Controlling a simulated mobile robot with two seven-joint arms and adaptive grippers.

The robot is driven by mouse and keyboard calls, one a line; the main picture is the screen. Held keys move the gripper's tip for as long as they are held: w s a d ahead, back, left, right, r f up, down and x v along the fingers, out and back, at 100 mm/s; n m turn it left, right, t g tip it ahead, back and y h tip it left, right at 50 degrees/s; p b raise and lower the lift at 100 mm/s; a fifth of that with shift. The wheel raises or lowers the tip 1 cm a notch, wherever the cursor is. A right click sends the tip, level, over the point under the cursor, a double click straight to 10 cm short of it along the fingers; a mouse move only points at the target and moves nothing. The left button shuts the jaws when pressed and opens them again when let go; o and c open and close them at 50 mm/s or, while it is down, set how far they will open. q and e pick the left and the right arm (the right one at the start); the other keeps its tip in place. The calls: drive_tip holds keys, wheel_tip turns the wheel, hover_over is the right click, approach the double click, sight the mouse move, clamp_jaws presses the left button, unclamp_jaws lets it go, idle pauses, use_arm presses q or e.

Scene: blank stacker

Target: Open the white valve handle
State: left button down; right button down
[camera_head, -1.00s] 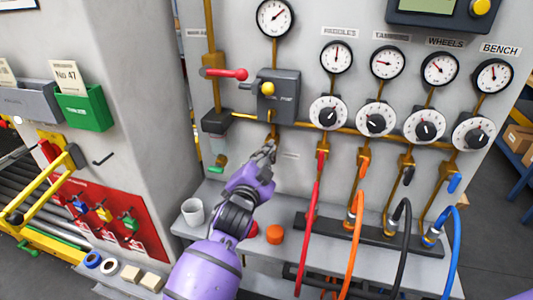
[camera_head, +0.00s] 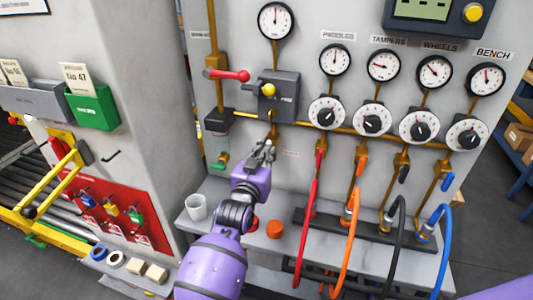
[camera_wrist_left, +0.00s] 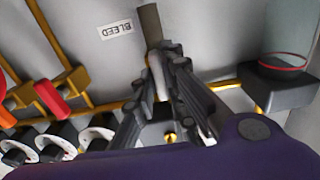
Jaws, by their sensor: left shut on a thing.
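The white valve handle (camera_wrist_left: 155,76) shows as a pale bar between the fingers in the left wrist view, under a brown pipe end and beside a BLEED label (camera_wrist_left: 115,29). My left gripper (camera_wrist_left: 165,62) is shut on it. In the head view my left gripper (camera_head: 264,151) is at the panel, below the grey regulator box (camera_head: 279,97) and left of the small label. The fingers hide the handle there, and its exact angle is hard to tell. My right gripper is out of view.
A red lever (camera_head: 230,75) sticks out at upper left. Dials and gauges line the panel to the right. Red (camera_head: 310,215), orange, black and blue hoses loop in front of the shelf. A white cup (camera_head: 196,207) and an orange cap (camera_head: 275,229) stand on the shelf.

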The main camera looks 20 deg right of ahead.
use_arm(q)
drive_tip(key=shift+r, duration=0.3)
drive_tip(key=c, duration=1.8)
unclamp_jaws()
drive_tip(key=shift+w, duration=0.1)
drive_tip(key=shift+f, duration=0.25)
drive_tip(key=v, duration=1.2)
drive_tip(key=shift+d, duration=0.1)
